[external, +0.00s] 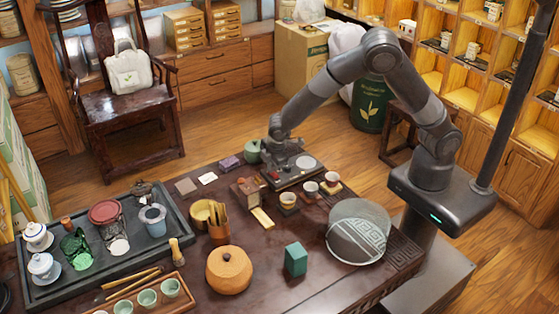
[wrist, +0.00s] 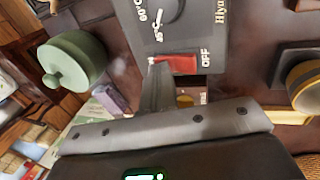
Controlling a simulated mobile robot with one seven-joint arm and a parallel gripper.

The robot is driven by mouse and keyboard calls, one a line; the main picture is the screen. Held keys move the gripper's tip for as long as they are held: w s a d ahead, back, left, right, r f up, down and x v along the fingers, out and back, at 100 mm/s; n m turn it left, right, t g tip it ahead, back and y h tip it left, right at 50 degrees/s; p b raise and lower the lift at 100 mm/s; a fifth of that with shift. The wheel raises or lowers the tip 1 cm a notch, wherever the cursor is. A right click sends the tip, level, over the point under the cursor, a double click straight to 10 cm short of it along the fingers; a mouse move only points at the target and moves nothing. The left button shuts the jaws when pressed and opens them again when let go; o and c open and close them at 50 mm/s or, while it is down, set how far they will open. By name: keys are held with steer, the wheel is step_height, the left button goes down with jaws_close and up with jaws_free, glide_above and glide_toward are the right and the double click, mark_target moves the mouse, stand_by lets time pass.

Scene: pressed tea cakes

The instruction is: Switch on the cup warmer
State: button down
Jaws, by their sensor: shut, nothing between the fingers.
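The cup warmer (external: 306,163) is a dark, flat box with a pale round plate, on the far edge of the dark table. Its panel (wrist: 200,30) in the wrist view has a dial with temperature marks and a red rocker switch (wrist: 183,64). The word OFF is printed at the switch's right end; the label at its left end is hidden. My gripper (wrist: 156,62) is shut and empty, its fingertips at the left end of the red switch. I cannot tell whether they touch it. In the external view my gripper (external: 274,172) is over the warmer's left end.
Small cups (external: 288,199) on coasters stand in front of the warmer. A wooden box (external: 246,192) is close by.

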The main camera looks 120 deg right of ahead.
mark_target(275, 175)
steer(key=shift+a, duration=0.1)
steer(key=shift+a+r, duration=0.15)
steer(key=shift+a, duration=0.55)
step_height(275, 175, up, 14)
steer(key=shift+a, duration=0.3)
stand_by(0.5)
